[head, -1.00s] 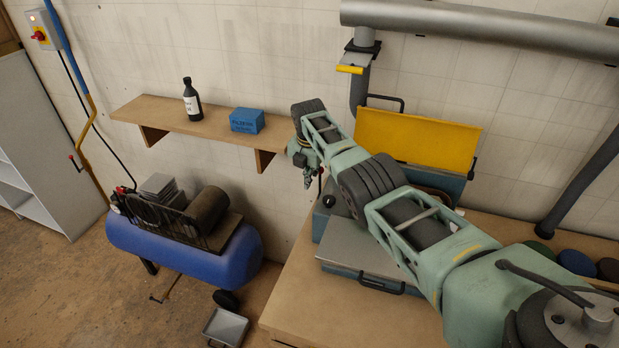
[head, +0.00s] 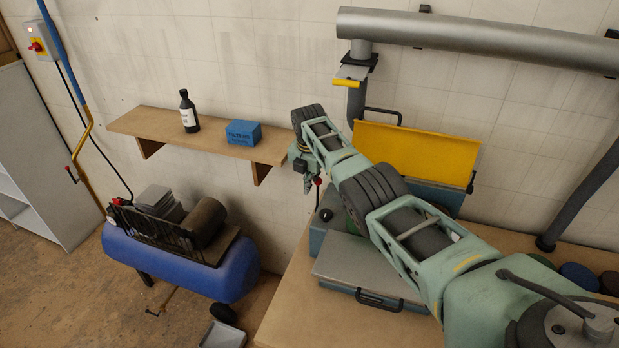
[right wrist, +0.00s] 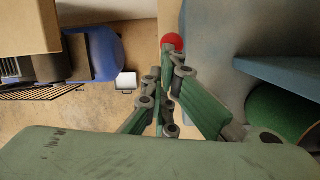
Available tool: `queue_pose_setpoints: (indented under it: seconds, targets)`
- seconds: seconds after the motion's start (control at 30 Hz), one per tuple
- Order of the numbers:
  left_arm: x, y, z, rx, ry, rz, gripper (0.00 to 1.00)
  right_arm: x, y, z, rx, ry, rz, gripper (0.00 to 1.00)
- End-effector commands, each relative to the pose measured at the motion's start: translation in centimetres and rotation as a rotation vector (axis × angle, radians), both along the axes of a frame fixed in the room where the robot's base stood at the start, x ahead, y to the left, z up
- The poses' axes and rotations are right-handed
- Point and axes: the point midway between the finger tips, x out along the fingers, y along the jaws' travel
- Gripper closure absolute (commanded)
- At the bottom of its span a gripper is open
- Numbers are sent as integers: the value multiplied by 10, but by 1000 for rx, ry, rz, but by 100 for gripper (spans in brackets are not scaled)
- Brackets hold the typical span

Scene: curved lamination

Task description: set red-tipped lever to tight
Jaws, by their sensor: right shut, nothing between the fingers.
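A red ball tip (head: 317,182) on a thin dark lever stands up beside a blue-grey unit (head: 318,233) on the bench. My right gripper (head: 307,186) is just left of this tip in the head view, pointing down. In the right wrist view the red tip (right wrist: 173,41) shows just beyond the shut fingers (right wrist: 167,78); I cannot tell whether they touch it. Nothing is between the fingers. The lever's lower part is hidden in the wrist view. No setting mark is readable. My left gripper is out of view.
A case with a raised yellow panel (head: 415,148) and a grey-lidded case (head: 360,268) sit on the bench (head: 295,318). A shelf (head: 155,128) holds a bottle and a blue box. A blue compressor (head: 170,262) stands left. Another small red-tipped handle (head: 69,169) is on the wall pipe.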

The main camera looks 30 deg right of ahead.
Motion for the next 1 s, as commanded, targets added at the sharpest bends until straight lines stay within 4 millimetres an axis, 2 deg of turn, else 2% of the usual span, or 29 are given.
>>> queue_pose_setpoints:
  seconds: [0.07, 0.27, 0.37, 0.7, 0.8, 1.0]
  targets:
    - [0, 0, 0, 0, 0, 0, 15, -3, 2, -3, 4, 11, -1, 100]
    - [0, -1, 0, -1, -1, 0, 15, -6, 3, 11, 6, 7, -1, 100]
    - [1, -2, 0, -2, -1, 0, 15, -8, 5, 25, 3, 3, 1, 100]
    - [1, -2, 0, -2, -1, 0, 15, -20, 12, 92, 0, -4, 1, 100]
    - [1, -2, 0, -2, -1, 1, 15, -23, 13, 106, 1, -5, -1, 100]
    - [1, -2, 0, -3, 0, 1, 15, -26, 15, 117, 1, -3, -1, 100]
